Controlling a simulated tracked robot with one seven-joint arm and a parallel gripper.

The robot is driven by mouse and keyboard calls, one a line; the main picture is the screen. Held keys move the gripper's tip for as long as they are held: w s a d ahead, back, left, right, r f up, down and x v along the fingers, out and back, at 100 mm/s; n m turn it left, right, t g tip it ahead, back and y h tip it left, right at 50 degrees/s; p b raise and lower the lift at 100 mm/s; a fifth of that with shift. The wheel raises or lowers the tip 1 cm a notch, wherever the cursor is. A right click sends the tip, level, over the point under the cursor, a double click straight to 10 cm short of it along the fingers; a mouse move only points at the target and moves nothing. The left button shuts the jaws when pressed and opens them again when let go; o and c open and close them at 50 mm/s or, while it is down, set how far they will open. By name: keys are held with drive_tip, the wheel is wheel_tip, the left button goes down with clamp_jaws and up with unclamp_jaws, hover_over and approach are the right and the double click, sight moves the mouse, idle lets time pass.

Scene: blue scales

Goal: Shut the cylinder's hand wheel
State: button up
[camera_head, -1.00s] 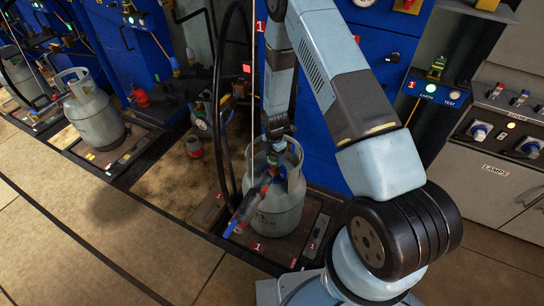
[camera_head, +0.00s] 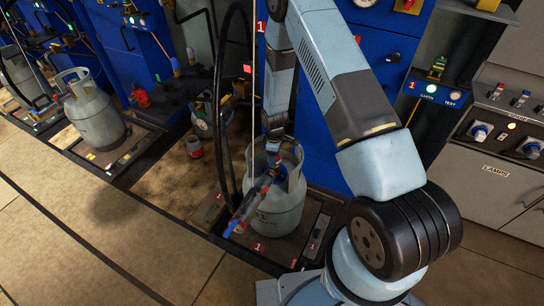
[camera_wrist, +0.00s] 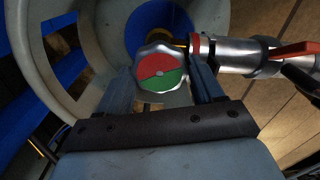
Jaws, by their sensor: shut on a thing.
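The grey gas cylinder (camera_head: 278,216) stands upright on scale 1 in the head view, its open collar around the valve. Its hand wheel (camera_wrist: 160,68), a pale scalloped knob with a red and green face, fills the middle of the wrist view. My gripper (camera_wrist: 163,80) has one finger on each side of the wheel and is shut on it. In the head view my gripper (camera_head: 272,147) reaches down into the collar, and the wheel is too small to make out there. A silver filling connector (camera_wrist: 232,54) with a red lever (camera_wrist: 290,50) sits at the valve, right of the wheel.
A black hose (camera_head: 219,110) loops down left of the cylinder. The collar (camera_wrist: 87,50) closely surrounds my fingers. Another grey cylinder (camera_head: 95,120) stands on a scale at left. A blue cabinet (camera_head: 325,140) is behind. The floor in front is clear.

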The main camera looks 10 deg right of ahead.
drive_tip(key=m, duration=0.5)
drive_tip(key=shift+w+r+m, duration=0.15)
drive_tip(key=shift+w+m, duration=0.15)
drive_tip(key=shift+w, duration=0.1)
drive_tip(key=m, duration=1)
drive_tip(key=shift+d+m, duration=0.1)
drive_tip(key=shift+m, duration=0.3)
drive_tip(key=m, duration=0.3)
drive_tip(key=shift+s+m, duration=0.1)
drive_tip(key=shift+m, duration=1.1)
drive_tip(key=o, duration=1)
drive_tip(key=shift+s, duration=0.15)
drive_tip(key=shift+o, duration=0.2)
